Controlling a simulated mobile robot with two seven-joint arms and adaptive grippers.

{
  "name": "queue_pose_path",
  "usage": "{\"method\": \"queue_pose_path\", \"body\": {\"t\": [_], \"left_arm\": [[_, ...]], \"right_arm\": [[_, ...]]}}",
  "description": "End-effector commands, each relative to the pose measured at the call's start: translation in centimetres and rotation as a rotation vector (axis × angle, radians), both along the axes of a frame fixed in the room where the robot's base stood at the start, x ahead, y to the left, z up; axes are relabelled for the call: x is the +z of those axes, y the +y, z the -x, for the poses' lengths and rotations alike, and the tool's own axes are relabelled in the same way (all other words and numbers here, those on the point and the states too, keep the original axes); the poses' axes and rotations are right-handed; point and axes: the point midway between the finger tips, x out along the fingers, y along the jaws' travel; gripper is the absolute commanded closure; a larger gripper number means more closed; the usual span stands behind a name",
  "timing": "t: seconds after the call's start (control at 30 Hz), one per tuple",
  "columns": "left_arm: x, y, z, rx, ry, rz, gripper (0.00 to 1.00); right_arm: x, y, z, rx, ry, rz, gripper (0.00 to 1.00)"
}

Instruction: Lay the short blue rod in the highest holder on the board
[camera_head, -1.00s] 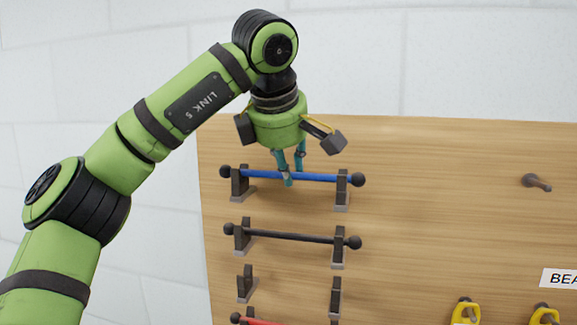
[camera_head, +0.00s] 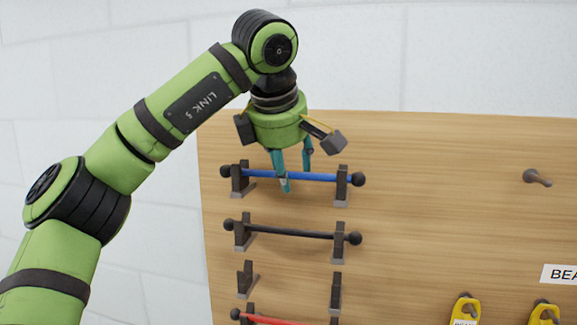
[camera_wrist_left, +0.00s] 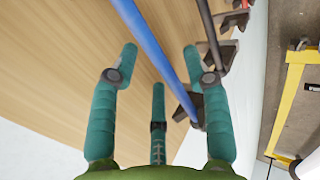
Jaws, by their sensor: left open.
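The short blue rod (camera_head: 320,177) with black ball ends lies level across the two dark brackets of the highest holder (camera_head: 342,188) on the wooden board (camera_head: 450,180). My left gripper (camera_head: 293,181) is open, with its teal fingers spread around the middle of the rod. In the left wrist view the blue rod (camera_wrist_left: 155,45) runs between the open fingers, apart from them as far as I can tell. One holder bracket (camera_wrist_left: 184,104) shows by the fingers there. My right gripper is in neither view.
Below are a holder with a black rod (camera_head: 290,235), an empty holder (camera_head: 335,292) and a red rod (camera_head: 272,320). A peg (camera_head: 536,180) sticks out at right. Yellow tags (camera_head: 465,310) hang at the lower right. The board's upper middle is clear.

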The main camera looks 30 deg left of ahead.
Motion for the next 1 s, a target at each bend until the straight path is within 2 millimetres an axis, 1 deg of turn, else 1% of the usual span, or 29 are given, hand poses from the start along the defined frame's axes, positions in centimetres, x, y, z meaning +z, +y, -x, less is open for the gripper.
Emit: {"method": "queue_pose_path", "body": {"t": [0.17, 0.4, 0.6, 0.77, 1.0], "left_arm": [[1.6, -0.3, 1.0, -0.002, -0.004, 0.000, 0.52], [6.1, -1.1, 3.9, -0.001, -0.006, 0.000, 0.52], [8.7, -1.5, 5.7, 0.000, -0.005, -0.001, 0.52], [9.7, -1.7, 6.4, 0.001, -0.003, 0.000, 0.52], [9.9, -1.7, 6.6, -0.001, -0.001, 0.001, 0.52]], "right_arm": [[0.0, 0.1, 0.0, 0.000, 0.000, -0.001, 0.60], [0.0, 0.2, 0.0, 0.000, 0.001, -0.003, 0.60], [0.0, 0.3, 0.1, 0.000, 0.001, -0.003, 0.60], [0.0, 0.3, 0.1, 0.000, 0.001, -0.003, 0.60], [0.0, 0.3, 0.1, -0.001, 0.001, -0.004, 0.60]]}}
